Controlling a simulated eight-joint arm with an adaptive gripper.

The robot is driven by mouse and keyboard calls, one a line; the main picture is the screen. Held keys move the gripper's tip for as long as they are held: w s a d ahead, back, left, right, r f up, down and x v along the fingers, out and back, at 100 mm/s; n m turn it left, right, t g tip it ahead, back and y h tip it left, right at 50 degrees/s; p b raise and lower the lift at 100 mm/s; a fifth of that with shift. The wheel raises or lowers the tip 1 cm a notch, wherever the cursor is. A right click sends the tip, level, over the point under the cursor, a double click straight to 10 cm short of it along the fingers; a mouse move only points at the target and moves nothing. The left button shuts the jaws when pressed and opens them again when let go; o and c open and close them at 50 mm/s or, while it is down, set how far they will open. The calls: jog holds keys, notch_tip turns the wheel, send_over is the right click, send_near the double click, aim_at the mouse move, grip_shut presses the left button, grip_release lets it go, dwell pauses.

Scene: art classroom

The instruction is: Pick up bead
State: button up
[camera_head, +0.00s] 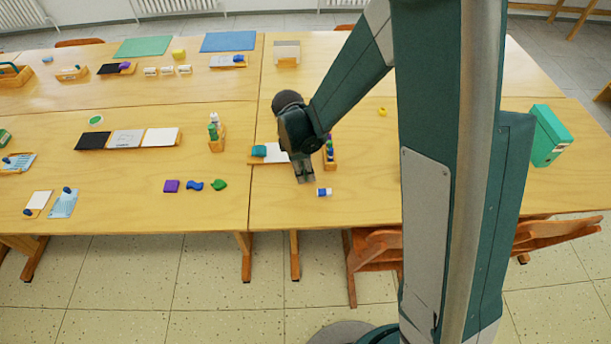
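My gripper (305,179) points down over the front part of the right table, near its left side. It is too small in view to tell whether its fingers are apart, and I see nothing clearly held in it. A small blue and white piece (324,192) lies on the table just right of the fingertips. A small yellow piece (382,111) lies farther back to the right. No thing is clearly recognisable as a bead; I cannot tell which small piece it is.
A wooden tray (268,160) and a rack of coloured bottles (330,155) stand behind my gripper. Purple (171,186), blue (194,185) and green (219,184) pieces lie to the left. A green box (550,136) stands at the right. A chair (375,250) is at the front edge.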

jog(key=shift+r, duration=0.1)
notch_tip(320, 180, up, 10)
jog(key=p, duration=0.2)
dwell(0.8)
dwell(0.7)
jog(key=w+d+r+p, duration=0.3)
jog(key=w+d, duration=0.6)
jog(key=d, duration=0.4)
jog(key=w+d+r+p, duration=0.3)
jog(key=w+d, duration=0.6)
jog(key=d, duration=0.5)
jog(key=w+d+r+p, duration=0.1)
jog(key=d+r+p, duration=0.2)
jog(key=d, duration=1.5)
jog(key=w+d+r+m+p, duration=0.1)
jog(key=d+r+p, duration=0.2)
jog(key=d, duration=1.6)
